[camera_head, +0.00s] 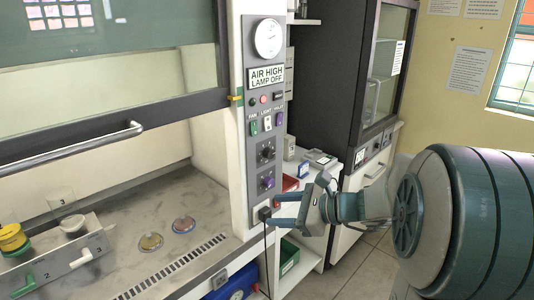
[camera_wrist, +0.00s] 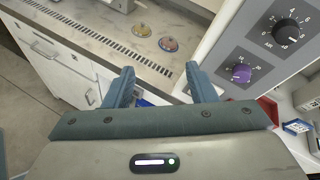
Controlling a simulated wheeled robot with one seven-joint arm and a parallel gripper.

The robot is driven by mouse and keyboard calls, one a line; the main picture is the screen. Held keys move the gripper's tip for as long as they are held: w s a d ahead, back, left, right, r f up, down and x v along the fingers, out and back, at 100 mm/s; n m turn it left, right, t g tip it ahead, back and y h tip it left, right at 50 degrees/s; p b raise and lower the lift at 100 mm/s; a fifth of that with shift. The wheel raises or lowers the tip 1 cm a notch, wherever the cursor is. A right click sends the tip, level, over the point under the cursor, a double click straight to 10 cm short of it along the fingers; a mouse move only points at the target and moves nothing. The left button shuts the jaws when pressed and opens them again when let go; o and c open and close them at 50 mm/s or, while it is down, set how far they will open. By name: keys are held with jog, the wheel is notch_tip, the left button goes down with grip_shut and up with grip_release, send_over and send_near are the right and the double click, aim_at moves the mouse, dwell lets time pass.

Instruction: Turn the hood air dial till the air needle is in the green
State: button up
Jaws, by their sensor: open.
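The hood's grey control panel (camera_head: 265,110) stands on the post at the right of the hood. The air dial (camera_head: 266,153) is the black upper knob on it, labelled AIR in the wrist view (camera_wrist: 285,31). The round white air gauge (camera_head: 268,38) is at the panel top; its needle is too small to read. A sign (camera_head: 265,77) below it reads AIR HIGH, LAMP OFF. My gripper (camera_head: 276,209) is open and empty, below and in front of the dials. In the wrist view its fingers (camera_wrist: 163,88) are apart, left of the dials and touching neither.
A purple-knobbed dial (camera_head: 266,182) sits just under the air dial. Switches (camera_head: 267,123) are above it. A black plug with a cord (camera_head: 265,214) is low on the post. The raised sash has a handle bar (camera_head: 75,150). Two dishes (camera_head: 151,241) lie on the hood floor.

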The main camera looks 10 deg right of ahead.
aim_at(272, 155)
jog(key=w+d+r+m+t+h, duration=0.1)
jog(key=w+d+r+m+t, duration=0.3)
jog(key=w+d+m+t, duration=0.5)
jog(key=w+a+p, duration=0.1)
jog(key=w+a, duration=0.1)
jog(key=w, duration=0.1)
jog(key=w+a+g+p, duration=0.1)
jog(key=w+a, duration=0.1)
jog(key=w, duration=0.1)
jog(key=w+a+n+g+p, duration=0.1)
jog(key=w+a, duration=0.2)
jog(key=shift+w, duration=0.15)
jog(key=c, duration=1)
